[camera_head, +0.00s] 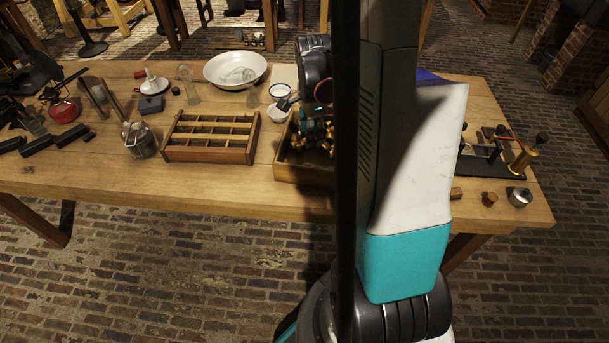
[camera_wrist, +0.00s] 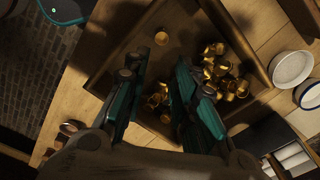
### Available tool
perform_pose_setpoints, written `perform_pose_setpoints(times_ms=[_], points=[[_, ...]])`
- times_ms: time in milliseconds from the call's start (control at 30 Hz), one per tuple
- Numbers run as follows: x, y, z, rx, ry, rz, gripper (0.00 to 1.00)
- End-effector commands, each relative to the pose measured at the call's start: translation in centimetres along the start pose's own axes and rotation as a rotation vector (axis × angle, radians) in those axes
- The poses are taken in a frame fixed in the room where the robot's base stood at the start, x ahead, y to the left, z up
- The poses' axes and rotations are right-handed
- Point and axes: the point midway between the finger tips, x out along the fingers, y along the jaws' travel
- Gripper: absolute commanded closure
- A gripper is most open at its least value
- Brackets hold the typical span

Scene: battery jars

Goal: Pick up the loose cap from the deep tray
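The deep tray (camera_head: 290,172) is a wooden box on the table, partly hidden behind my arm in the head view. In the wrist view its wooden wall (camera_wrist: 232,32) surrounds several brass caps (camera_wrist: 228,82) heaped toward the right, with a few more seen between and below my fingers. One loose brass cap (camera_wrist: 161,38) lies apart from the heap on the tray floor, beyond my fingertips. My gripper (camera_wrist: 160,74) is over the tray with its two teal-and-black fingers apart and nothing visible held between the tips. Its height above the caps is hard to tell.
A divided wooden tray (camera_head: 210,155) stands left of the deep tray. A small white bowl (camera_head: 277,114) stands close behind, and a large white dish (camera_head: 235,68) farther back. Small wooden and metal pieces (camera_head: 490,199) lie at right. The front table strip at left is clear.

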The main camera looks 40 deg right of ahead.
Motion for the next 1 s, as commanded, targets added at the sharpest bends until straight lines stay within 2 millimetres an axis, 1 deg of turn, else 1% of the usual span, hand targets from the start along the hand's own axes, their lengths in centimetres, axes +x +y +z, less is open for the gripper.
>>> perform_pose_setpoints(times_ms=[300, 400, 733, 1000], points=[[5.9, 0.0, 0.0, 0.004, 0.000, 0.001, 0.75], [7.2, 0.0, 0.0, 0.003, 0.000, 0.001, 0.75], [9.2, -0.1, 0.1, 0.002, 0.000, 0.001, 0.75], [13.0, -0.2, 0.3, 0.002, 0.000, 0.001, 0.75]])
